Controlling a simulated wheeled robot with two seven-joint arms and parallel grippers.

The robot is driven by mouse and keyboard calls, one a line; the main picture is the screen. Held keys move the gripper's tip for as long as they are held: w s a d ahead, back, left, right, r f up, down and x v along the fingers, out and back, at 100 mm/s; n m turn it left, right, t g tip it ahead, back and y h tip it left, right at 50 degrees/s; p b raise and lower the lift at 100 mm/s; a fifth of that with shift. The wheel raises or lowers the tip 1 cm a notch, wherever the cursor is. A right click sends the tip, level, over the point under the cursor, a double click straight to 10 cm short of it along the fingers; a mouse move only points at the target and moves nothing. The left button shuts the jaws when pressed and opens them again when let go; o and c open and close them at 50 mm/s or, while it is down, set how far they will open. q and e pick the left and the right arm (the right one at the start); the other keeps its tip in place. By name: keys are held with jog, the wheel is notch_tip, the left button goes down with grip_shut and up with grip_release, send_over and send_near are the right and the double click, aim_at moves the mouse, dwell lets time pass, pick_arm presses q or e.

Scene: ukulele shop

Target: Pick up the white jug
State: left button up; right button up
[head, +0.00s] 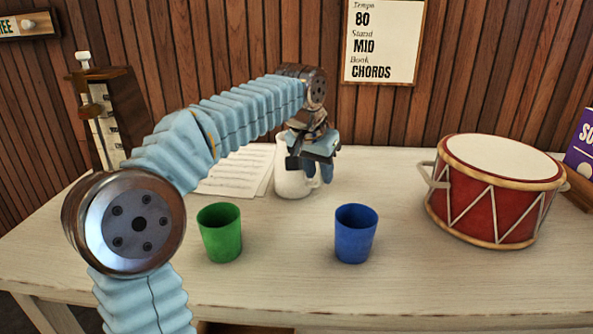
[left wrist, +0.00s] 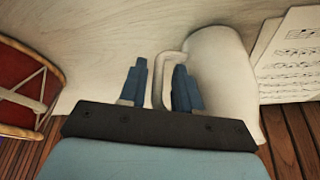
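The white jug (head: 291,180) stands upright on the table behind the green and blue cups, with my left gripper partly covering it in the head view. My left gripper (head: 319,176) points down at the jug's right side, where the handle is. In the left wrist view, the gripper's two blue fingers (left wrist: 160,66) are apart, and the handle of the white jug (left wrist: 225,80) shows between them, closer to the finger on the jug's side. I cannot tell whether a finger touches the jug. My right gripper is out of view.
A green cup (head: 220,235) and a blue cup (head: 355,235) stand in front of the jug. Sheet music (head: 236,174) lies left of it. A red drum (head: 492,195) is at the right, and a metronome (head: 105,115) at the back left. The wooden wall is close behind.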

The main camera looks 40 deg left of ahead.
pick_arm(q)
grip_shut()
jog(key=shift+r, duration=0.1)
dwell(1.0)
